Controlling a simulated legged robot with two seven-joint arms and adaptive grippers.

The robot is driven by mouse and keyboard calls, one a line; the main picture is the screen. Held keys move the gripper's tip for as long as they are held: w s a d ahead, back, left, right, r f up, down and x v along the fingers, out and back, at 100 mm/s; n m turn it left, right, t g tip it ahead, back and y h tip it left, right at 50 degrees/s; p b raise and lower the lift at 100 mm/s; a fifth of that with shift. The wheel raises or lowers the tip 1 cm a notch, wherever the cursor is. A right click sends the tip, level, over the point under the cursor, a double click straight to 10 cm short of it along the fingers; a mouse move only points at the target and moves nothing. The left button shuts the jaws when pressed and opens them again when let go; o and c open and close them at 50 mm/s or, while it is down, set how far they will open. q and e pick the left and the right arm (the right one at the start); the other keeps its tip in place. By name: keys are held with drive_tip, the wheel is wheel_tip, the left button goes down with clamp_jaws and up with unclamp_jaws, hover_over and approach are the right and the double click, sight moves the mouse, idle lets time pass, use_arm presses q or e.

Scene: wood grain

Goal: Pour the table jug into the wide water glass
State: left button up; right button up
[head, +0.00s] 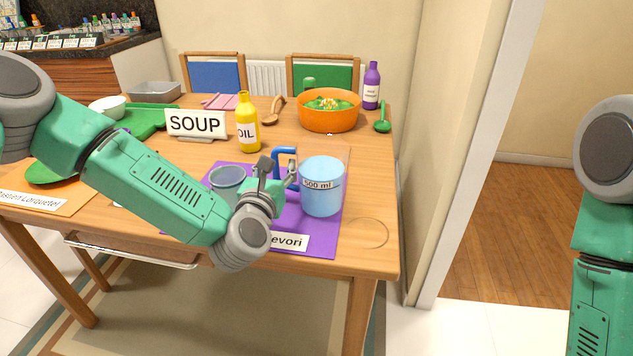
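The table jug (322,188) is a light blue cylinder marked "500 ml", standing upright on a purple placemat. Its darker blue handle (285,151) is on its left side. The wide water glass (226,177) is a clear bluish tumbler left of the jug, partly hidden by my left arm. My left gripper (278,169) is at the jug's handle, between glass and jug. Its two fingers are spread apart, with part of the handle showing between or behind them. I cannot tell whether they touch it. My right gripper is out of view; only my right arm shows.
A yellow oil bottle (247,124), a SOUP sign (195,123) and an orange bowl (328,120) stand behind. A purple bottle (371,86) and green ladle (383,118) are at the back right. The purple placemat (318,238) carries a name card (289,242) near the table's front edge.

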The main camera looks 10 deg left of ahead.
use_arm(q)
drive_tip(key=shift+c, duration=0.3)
drive_tip(key=shift+a, duration=0.1)
drive_tip(key=c, duration=0.7)
drive_tip(key=shift+a, duration=0.55)
clamp_jaws()
drive_tip(key=shift+d+r+p, duration=0.15)
drive_tip(key=shift+r+p, duration=0.1)
drive_tip(key=shift+r, duration=0.3)
drive_tip(key=shift+d+r+p, duration=0.15)
drive_tip(key=shift+r+p, duration=0.1)
drive_tip(key=shift+r, duration=0.25)
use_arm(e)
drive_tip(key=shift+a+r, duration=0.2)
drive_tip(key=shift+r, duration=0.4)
use_arm(q)
drive_tip(key=shift+a, duration=0.15)
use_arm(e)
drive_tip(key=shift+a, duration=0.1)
use_arm(q)
drive_tip(key=shift+d, duration=0.2)
